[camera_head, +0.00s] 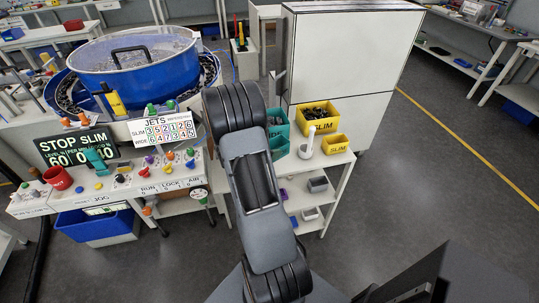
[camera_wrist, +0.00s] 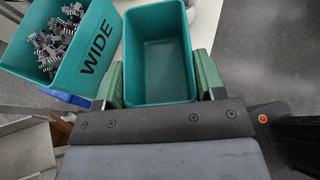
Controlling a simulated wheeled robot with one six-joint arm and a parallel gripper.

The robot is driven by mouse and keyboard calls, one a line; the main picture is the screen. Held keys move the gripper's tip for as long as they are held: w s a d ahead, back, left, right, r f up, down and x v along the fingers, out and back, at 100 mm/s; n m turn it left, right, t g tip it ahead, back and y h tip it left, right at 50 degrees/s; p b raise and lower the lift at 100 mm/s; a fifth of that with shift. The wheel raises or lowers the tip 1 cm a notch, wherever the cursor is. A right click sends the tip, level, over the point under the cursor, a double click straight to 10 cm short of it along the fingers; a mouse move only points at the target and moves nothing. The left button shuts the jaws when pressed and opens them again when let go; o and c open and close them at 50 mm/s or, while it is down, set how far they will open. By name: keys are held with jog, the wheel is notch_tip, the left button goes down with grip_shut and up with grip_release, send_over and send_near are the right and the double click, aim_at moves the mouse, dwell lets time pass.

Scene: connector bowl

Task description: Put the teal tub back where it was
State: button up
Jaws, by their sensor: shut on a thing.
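An empty teal tub (camera_wrist: 160,30) stands upright between the green fingers of my gripper (camera_wrist: 160,75) in the wrist view. The fingers press on its left and right sides. In the head view part of this small tub (camera_head: 280,150) shows beside my arm at the left end of the white stand, and my gripper is hidden behind the arm. I cannot tell whether the tub touches the stand. A larger teal bin marked WIDE (camera_wrist: 92,62), holding dark connectors (camera_wrist: 60,40), is close on its left in the wrist view.
A yellow bin (camera_head: 318,121) marked SLIM, with dark parts, and a smaller yellow tub (camera_head: 335,145) stand on the white stand (camera_head: 325,160). A white post (camera_head: 307,141) rises beside the teal tub. A tall white cabinet (camera_head: 350,55) is behind. Left is the blue bowl machine (camera_head: 140,75).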

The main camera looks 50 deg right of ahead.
jog(key=shift+w+d+f, duration=0.35)
jog(key=shift+f, duration=0.25)
jog(key=shift+w+d+f, duration=0.3)
jog(key=shift+f, duration=0.25)
notch_tip(320, 180, down, 3)
jog(key=shift+w+d+r+p, duration=0.15)
jog(key=shift+p, duration=0.35)
jog(key=shift+f, duration=0.35)
jog(key=shift+f, duration=0.15)
jog(key=o, duration=0.9)
jog(key=shift+o, duration=0.2)
